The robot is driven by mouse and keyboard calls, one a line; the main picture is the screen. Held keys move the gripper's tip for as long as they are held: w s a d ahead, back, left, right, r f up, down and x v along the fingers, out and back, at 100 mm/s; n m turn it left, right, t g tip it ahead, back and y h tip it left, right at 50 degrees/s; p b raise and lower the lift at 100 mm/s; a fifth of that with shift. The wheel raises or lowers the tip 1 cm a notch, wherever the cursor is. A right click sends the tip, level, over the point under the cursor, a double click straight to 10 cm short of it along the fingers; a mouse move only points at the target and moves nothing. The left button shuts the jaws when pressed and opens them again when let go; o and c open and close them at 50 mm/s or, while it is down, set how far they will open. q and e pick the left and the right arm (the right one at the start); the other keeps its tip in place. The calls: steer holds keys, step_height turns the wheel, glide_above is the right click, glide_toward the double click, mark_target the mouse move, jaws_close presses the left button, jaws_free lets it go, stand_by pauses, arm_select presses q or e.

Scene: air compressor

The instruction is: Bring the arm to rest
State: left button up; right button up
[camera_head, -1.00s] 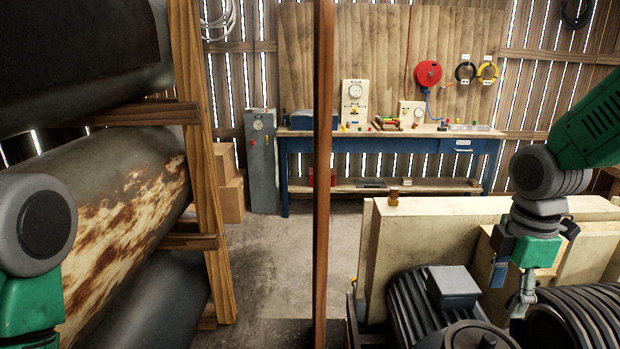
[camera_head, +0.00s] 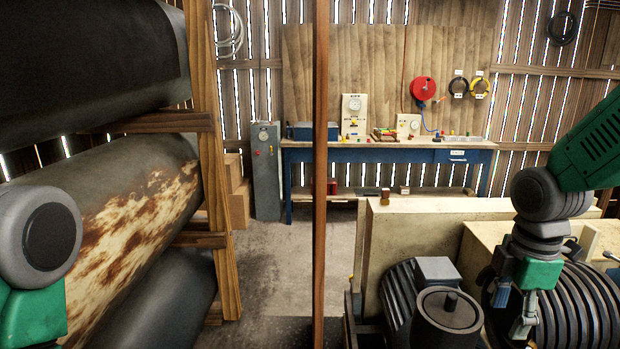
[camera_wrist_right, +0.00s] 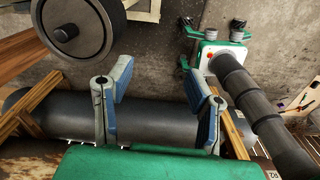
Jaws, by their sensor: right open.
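My right arm comes in from the right in the head view. Its gripper (camera_head: 512,312) hangs down in front of the dark ribbed cylinder of the compressor. In the right wrist view the gripper (camera_wrist_right: 160,108) has its two blue-padded fingers wide apart, with nothing between them. A dark grey cylinder (camera_wrist_right: 60,115) lies beyond and below the fingers there; I cannot tell whether anything touches it. My left arm shows only as a grey joint and a green link at the left edge of the head view. The left gripper is out of the frame.
The compressor (camera_head: 448,312) stands at lower right beside a cream panel (camera_head: 410,235). A wooden post (camera_head: 321,180) rises mid-view. Large rusty pipes (camera_head: 130,220) lie in a wooden rack at left. A blue workbench (camera_head: 385,153) stands at the back. Concrete floor (camera_head: 270,265) is open between.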

steer(key=s+a+f+m+b, duration=0.2)
steer(key=f, duration=0.6)
steer(key=s+a+f+m+b, duration=0.1)
steer(key=s+f+m+b, duration=0.15)
steer(key=f, duration=0.55)
steer(key=s+a+f+m+b, duration=0.1)
steer(key=a+f+m+b, duration=0.1)
steer(key=f, duration=0.7)
arm_select(q)
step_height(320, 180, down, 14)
steer(key=b, duration=0.7)
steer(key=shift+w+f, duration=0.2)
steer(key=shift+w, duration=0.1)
arm_select(e)
steer(key=s+a+f+m, duration=0.2)
steer(key=s+f+m, duration=0.6)
steer(key=s+f, duration=0.8)
step_height(320, 180, down, 2)
steer(key=shift+a, duration=0.3)
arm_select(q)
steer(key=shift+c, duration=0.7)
arm_select(e)
steer(key=shift+w+m, duration=0.1)
steer(key=shift+m, duration=0.15)
steer(key=shift+c, duration=1.4)
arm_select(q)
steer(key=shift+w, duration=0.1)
arm_select(e)
steer(key=shift+d, duration=0.1)
